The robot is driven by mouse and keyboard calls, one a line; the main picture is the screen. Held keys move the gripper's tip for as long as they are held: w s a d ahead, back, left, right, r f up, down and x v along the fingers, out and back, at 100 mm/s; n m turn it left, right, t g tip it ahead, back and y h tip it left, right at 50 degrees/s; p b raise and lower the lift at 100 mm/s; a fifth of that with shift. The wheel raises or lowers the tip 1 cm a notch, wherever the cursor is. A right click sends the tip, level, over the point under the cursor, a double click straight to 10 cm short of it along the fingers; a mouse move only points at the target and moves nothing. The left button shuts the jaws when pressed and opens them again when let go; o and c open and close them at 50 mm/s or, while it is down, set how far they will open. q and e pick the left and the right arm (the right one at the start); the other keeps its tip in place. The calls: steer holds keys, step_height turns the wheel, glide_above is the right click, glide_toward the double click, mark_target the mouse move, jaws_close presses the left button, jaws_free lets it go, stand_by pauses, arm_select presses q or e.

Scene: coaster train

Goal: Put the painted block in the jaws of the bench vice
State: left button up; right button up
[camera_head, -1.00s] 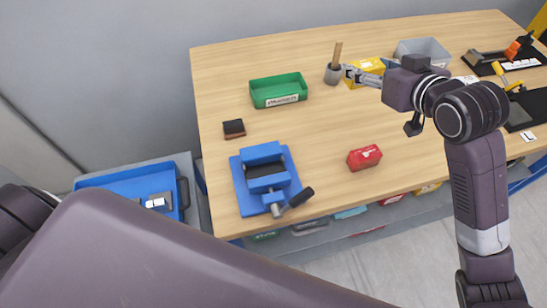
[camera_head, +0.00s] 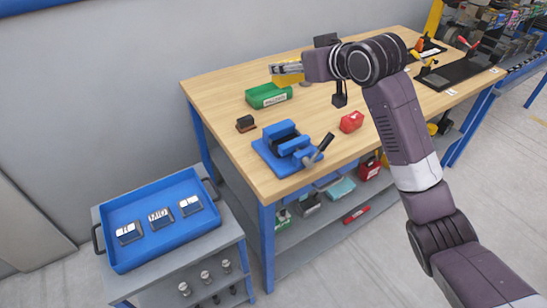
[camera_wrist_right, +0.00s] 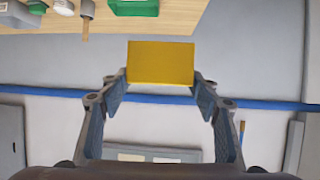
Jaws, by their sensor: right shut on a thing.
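A yellow block (camera_wrist_right: 160,63), which looks like the painted block, is between the fingertips of my right gripper (camera_wrist_right: 160,82) in the right wrist view. In the head view my right gripper (camera_head: 288,68) is shut on it, with yellow (camera_head: 287,79) showing at the fingers, above the back of the bench near the green bin. The blue bench vice (camera_head: 290,150) stands at the bench's near left corner, its handle to the right. A dark gap shows between its jaws, with no block seen in it. My left gripper is not in view.
A green bin (camera_head: 268,96), a dark brown block-like thing (camera_head: 245,124) and a red box (camera_head: 351,122) stand on the wooden bench (camera_head: 225,95). A blue tray (camera_head: 185,238) with three metallic pieces sits on a lower cart at left. Black fixtures stand far right.

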steer(key=f, duration=0.5)
steer(key=f+p, duration=0.1)
steer(key=f, duration=0.4)
steer(key=f+p, duration=0.1)
steer(key=f, duration=0.5)
steer(key=shift+w+d, duration=0.15)
steer(key=shift+w, duration=0.15)
step_height(320, 180, down, 4)
steer(key=shift+f, duration=0.1)
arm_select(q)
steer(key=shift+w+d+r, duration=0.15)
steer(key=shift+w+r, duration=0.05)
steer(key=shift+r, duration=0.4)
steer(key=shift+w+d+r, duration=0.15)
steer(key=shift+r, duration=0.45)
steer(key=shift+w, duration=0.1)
arm_select(e)
steer(key=o, duration=1)
steer(key=shift+f, duration=0.25)
steer(key=shift+o, duration=1)
steer(key=shift+s, duration=0.1)
